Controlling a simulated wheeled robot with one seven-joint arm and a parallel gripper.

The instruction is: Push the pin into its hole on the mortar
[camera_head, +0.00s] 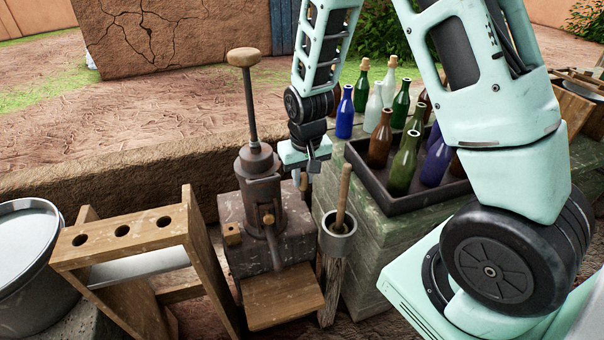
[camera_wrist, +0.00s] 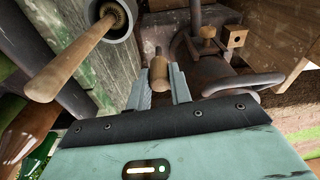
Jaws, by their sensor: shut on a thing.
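My gripper (camera_head: 304,172) points down just right of the dark metal cylinder device and above the grey cup. In the wrist view, my gripper (camera_wrist: 159,76) is shut on a short light-brown wooden pin (camera_wrist: 160,66), which stands between the two fingertips. The dark cylinder device (camera_head: 262,190) has an upright rod with a wooden knob. A small wooden block with a dark hole-like spot (camera_wrist: 235,37) sits at its base. The grey cup (camera_head: 339,238), mortar-like, holds a wooden pestle (camera_head: 343,197). I cannot tell for certain which is the mortar. The pin is apart from both.
A wooden rack (camera_head: 125,247) with three holes stands left, beside a metal bucket (camera_head: 25,250). A dark crate (camera_head: 425,192) of bottles sits on the green table (camera_head: 372,255) at right. The pestle (camera_wrist: 78,58) leans out close to the left of my gripper.

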